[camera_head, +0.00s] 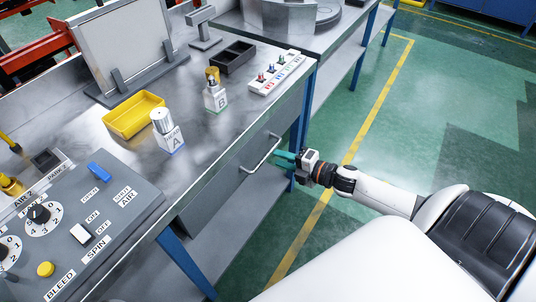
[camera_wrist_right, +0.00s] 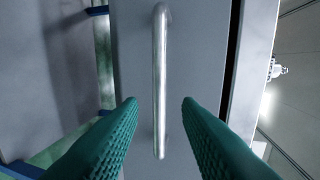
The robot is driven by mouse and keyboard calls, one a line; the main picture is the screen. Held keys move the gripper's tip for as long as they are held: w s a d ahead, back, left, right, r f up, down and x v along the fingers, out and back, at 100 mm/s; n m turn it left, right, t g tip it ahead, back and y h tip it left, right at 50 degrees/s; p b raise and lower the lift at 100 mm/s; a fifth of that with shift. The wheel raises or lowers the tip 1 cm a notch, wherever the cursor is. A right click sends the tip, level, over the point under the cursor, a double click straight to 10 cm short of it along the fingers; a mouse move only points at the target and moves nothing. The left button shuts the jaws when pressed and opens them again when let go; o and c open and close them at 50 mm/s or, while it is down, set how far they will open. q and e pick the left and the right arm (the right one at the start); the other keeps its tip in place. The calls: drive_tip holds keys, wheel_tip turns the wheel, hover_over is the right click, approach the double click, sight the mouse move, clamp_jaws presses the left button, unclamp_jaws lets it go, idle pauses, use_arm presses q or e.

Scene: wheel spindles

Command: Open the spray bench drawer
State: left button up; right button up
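The drawer (camera_head: 232,182) is a grey front under the spray bench top, and it looks closed. Its handle (camera_head: 262,155) is a silver bar. In the right wrist view the handle (camera_wrist_right: 160,80) runs upright in the picture, between my two green fingertips. My right gripper (camera_head: 283,158) is open beside the handle's right end in the head view. In the right wrist view my right gripper (camera_wrist_right: 158,108) has a finger on each side of the bar, with gaps on both sides. Whether the bar lies fully between the fingers in depth is hard to tell. My left gripper is not in view.
On the bench top (camera_head: 190,95) stand a yellow tray (camera_head: 134,114), bottles labelled A (camera_head: 170,138) and B (camera_head: 214,97), a dark bin (camera_head: 232,58) and a white rack (camera_head: 277,72). A control panel (camera_head: 90,220) is at lower left. A blue bench leg (camera_head: 186,262) stands below. Green floor lies open to the right.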

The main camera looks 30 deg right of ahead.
sight(268, 153)
drive_tip(key=x, duration=0.5)
drive_tip(key=shift+w+a+f, duration=0.1)
drive_tip(key=shift+w, duration=0.2)
clamp_jaws()
